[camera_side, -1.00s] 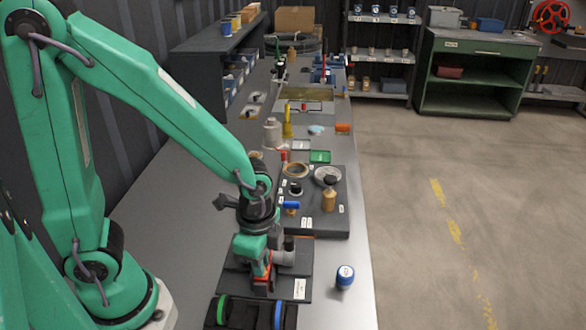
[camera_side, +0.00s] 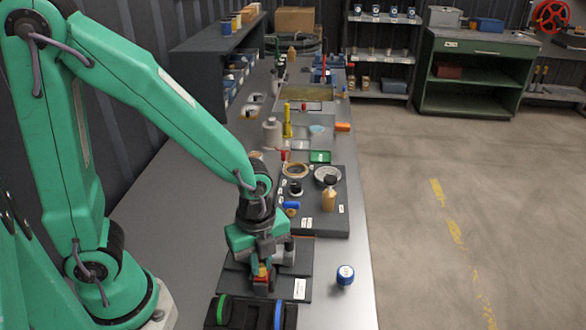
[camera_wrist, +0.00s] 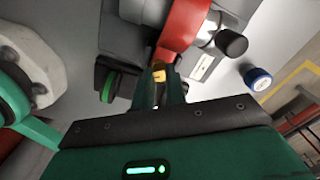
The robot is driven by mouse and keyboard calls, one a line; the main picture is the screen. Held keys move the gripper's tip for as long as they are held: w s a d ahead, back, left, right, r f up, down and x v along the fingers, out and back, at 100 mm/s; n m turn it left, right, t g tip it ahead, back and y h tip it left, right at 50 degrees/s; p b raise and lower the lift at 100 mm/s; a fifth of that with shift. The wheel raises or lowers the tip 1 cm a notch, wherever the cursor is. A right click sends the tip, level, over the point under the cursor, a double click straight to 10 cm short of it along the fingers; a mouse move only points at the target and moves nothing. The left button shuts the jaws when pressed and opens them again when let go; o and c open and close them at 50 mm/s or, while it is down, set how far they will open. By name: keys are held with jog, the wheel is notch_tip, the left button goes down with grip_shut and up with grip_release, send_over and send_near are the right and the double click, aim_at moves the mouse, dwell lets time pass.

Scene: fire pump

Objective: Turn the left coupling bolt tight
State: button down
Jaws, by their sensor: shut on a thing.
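The fire pump stands on a dark base plate (camera_side: 240,281) at the near end of the bench. In the wrist view its red body (camera_wrist: 184,28) and grey housing (camera_wrist: 122,30) are close in front of my gripper. A small brass-yellow piece, the left coupling bolt (camera_wrist: 158,72), shows between my fingertips. My gripper (camera_side: 262,268) points down over the pump and is shut on this bolt; the fingers (camera_wrist: 160,86) hide most of it. In the side view my gripper and wrist cover much of the pump.
A blue-and-white capped container (camera_side: 345,276) stands right of the pump near the bench edge; it also shows in the wrist view (camera_wrist: 258,78). A black holder with green and blue rings (camera_side: 250,314) lies in front. A dark tray (camera_side: 325,222) with several items lies behind.

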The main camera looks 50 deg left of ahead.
aim_at(261, 265)
dwell(0.4)
jog(key=c, duration=1.4)
grip_release()
jog(key=shift+c, duration=0.2)
jog(key=shift+r, duration=0.1)
jog(key=shift+r, duration=3.85)
jog(key=s+a+r+n+t, duration=0.3)
jog(key=a+r+n, duration=0.6)
jog(key=n, duration=1.1)
jog(key=r+t, duration=0.1)
jog(key=t, duration=0.1)
jog(key=shift+a+r+t, duration=0.15)
jog(key=shift+t, duration=0.15)
